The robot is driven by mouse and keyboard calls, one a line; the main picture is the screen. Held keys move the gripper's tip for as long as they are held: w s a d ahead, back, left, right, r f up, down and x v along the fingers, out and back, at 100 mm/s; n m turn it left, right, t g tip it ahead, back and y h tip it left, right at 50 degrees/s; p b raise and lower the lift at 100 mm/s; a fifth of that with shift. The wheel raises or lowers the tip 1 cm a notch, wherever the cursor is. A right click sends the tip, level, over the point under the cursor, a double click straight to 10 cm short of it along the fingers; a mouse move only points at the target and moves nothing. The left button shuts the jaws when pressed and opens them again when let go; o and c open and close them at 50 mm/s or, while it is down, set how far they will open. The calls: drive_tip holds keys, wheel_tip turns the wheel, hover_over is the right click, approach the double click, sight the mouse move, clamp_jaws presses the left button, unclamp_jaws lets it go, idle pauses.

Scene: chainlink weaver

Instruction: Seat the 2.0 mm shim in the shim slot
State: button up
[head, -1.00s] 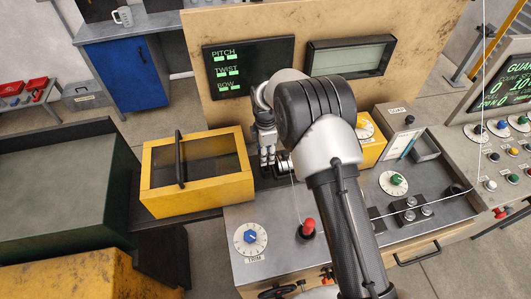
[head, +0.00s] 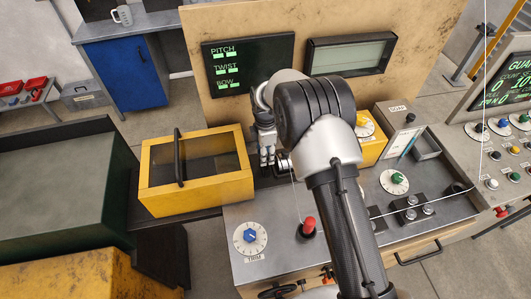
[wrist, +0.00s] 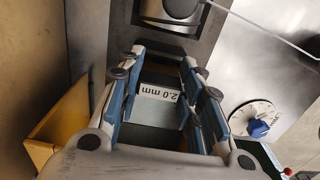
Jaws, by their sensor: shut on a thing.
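My gripper (wrist: 160,72) is shut on the 2.0 mm shim (wrist: 157,112), a flat grey piece whose pale label reads "2.0 mm". The shim sits between the two blue-padded fingers. In the head view my gripper (head: 267,150) points down beside the yellow box, partly behind my arm, and the shim cannot be made out there. In the wrist view a dark block with a shiny metal part (wrist: 172,12) lies just beyond the fingertips. I cannot tell whether the shim slot is there, or whether the shim touches anything.
A yellow box with a dark window and handle (head: 205,192) stands close left of my gripper. A blue dial (head: 250,237) and a red-topped lever (head: 309,226) stand on the grey bench in front. A thin line hangs near the lever. A display panel (head: 249,67) is behind.

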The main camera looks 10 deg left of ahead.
drive_tip(key=shift+f+b, duration=0.55)
drive_tip(key=shift+b, duration=0.1)
idle(0.7)
drive_tip(key=o, duration=1.1)
drive_tip(key=shift+r, duration=0.1)
drive_tip(key=shift+r+p, duration=2.05)
drive_tip(key=shift+r, duration=1.9)
drive_tip(key=shift+f, duration=0.1)
